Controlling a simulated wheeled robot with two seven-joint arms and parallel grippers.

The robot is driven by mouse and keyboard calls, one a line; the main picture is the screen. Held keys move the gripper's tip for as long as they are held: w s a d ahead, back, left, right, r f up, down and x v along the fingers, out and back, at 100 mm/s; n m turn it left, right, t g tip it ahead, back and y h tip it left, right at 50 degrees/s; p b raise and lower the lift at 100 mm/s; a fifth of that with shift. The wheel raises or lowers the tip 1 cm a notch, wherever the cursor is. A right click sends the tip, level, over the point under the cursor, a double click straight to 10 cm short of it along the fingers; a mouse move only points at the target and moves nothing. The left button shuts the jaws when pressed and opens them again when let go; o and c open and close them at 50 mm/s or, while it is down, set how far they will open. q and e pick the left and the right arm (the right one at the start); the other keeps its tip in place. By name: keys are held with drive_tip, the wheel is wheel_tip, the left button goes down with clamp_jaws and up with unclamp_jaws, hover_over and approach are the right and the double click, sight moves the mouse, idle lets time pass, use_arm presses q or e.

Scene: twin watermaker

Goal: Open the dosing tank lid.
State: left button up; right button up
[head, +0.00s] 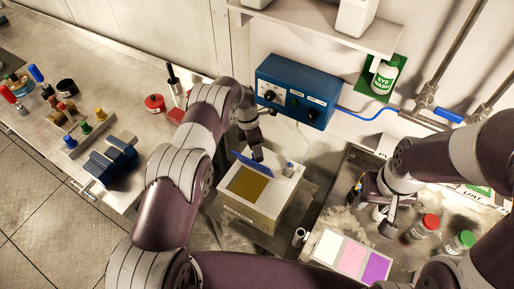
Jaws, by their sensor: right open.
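The dosing tank (235,208) is a pale box below the middle of the head view. Its blue lid (246,161) is raised and tilted up at the back edge of a square opening, which shows a yellow-brown inside (249,185). My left gripper (257,152) points down right behind the raised lid, at or very near it; I cannot tell whether they touch, nor whether its jaws are apart. My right gripper (383,216) is open, pointing down over the right-hand tray, away from the tank.
A blue control box (294,92) with knobs is on the wall behind the tank. Bottles with red (431,221) and green (466,238) caps stand at the right near a colour card (351,256). The left bench holds valves, a blue vise (110,160) and a red container (154,102).

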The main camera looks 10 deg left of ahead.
use_arm(q)
drive_tip(key=shift+s+d, duration=0.15)
idle(0.4)
drive_tip(key=shift+r, duration=0.15)
drive_tip(key=s+d+r, duration=0.3)
drive_tip(key=d+r, duration=0.8)
drive_tip(key=shift+s+b, duration=0.3)
drive_tip(key=shift+b, duration=0.15)
drive_tip(key=shift+d, duration=0.1)
